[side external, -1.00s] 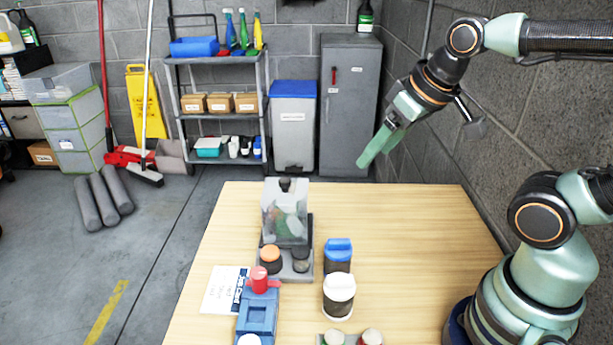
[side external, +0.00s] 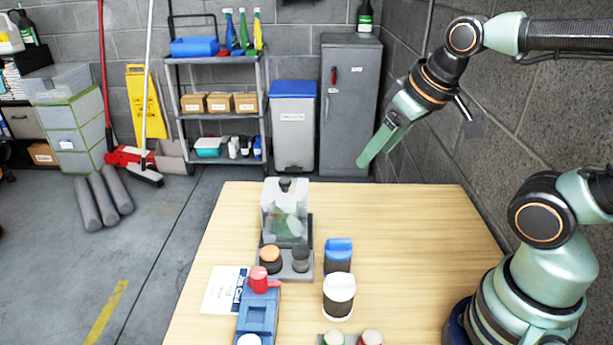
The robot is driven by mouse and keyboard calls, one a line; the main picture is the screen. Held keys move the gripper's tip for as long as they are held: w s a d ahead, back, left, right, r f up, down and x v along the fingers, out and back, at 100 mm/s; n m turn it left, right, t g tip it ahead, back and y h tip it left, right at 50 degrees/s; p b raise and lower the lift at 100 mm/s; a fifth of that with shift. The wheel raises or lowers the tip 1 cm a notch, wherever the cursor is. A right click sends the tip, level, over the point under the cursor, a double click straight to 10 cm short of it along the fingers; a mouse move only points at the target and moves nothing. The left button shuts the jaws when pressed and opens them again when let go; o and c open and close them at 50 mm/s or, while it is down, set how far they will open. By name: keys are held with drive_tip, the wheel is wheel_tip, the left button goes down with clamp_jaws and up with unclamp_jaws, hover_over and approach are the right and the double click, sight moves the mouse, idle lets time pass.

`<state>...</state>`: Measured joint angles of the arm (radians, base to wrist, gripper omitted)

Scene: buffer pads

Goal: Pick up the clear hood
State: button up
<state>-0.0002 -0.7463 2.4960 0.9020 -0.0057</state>
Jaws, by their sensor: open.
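The clear hood (side external: 285,208) is a see-through box with a dark knob (side external: 285,184) on top. It stands upright on a dark grey base (side external: 297,272) at the back left of the wooden table. Pale green shapes show through its walls, too blurred to name. My gripper (side external: 374,154) is up in the air to the right of the hood, beyond the table's back edge in the picture. Its pale green fingers point down and left. It is open, with nothing visible between the fingers, and is well apart from the hood.
On the base before the hood sit an orange-topped jar (side external: 270,257) and a dark jar (side external: 301,258). A blue-lidded jar (side external: 338,256) and a white-lidded jar (side external: 339,296) stand to the right. A blue device (side external: 258,309) with a red knob is in front. The table's right side (side external: 420,230) is clear.

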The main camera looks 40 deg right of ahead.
drive_tip(key=w+a+r+n+g, duration=0.3)
drive_tip(key=w+r+n, duration=0.1)
drive_tip(key=w+n, duration=0.4)
drive_tip(key=n+g, duration=0.3)
drive_tip(key=n, duration=0.7)
hover_over(283, 180)
wheel_tip(283, 180, down, 3)
wheel_tip(283, 180, down, 11)
drive_tip(key=shift+f, duration=0.2)
drive_tip(key=shift+c, duration=0.3)
clamp_jaws()
drive_tip(key=shift+r, duration=0.1)
